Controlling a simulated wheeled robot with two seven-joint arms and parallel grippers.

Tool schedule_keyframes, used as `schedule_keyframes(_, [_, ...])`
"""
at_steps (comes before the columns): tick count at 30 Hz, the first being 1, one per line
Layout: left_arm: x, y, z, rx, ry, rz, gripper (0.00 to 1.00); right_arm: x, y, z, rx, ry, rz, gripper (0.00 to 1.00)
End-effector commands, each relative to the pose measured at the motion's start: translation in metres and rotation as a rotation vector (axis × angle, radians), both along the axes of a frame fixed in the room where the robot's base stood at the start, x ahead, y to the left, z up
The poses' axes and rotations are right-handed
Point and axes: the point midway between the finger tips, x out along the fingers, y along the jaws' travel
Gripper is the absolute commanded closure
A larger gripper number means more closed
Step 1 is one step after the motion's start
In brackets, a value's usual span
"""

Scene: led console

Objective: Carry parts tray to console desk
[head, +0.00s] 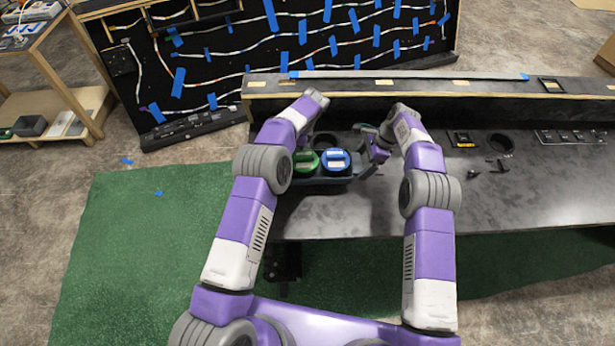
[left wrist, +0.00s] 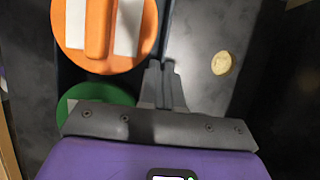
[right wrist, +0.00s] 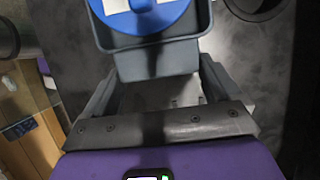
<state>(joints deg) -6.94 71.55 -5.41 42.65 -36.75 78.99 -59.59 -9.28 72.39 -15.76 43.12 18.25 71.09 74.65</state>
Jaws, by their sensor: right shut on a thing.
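The grey parts tray (head: 325,182) is at the left end of the dark console desk (head: 330,222). It holds a green-lidded part (head: 305,162) and a blue-lidded part (head: 336,162); an orange-lidded part (left wrist: 105,30) shows in the left wrist view. My right gripper (head: 374,152) is at the tray's right side; in the right wrist view its fingers (right wrist: 160,88) are on the tray's end below the blue lid. My left gripper (left wrist: 166,82) has its fingers close together on the tray's side wall. My left arm hides this gripper in the head view.
A round hole (head: 500,143) and small loose pieces (head: 490,165) are on the desk to the right. A raised ledge (head: 430,88) runs along its back. A black wiring board (head: 230,60) stands behind, and a wooden shelf (head: 55,90) is at left. The desk's front right is clear.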

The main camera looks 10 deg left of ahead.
Motion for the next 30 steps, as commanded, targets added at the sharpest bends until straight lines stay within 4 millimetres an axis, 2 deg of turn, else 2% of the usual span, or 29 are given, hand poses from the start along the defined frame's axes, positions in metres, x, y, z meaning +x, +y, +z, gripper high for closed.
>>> schedule_keyframes(11, [0.0, 0.0, -0.006, 0.0, -0.001, 0.0, 1.0, 0.0, 0.0, -0.007, 0.001, 0.0, 0.0, 0.53])
schedule_keyframes(30, [0.0, 0.0, -0.037, 0.0, -0.001, 0.0, 1.0, 0.0, 0.0, -0.038, 0.001, 0.0, 0.0, 0.53])
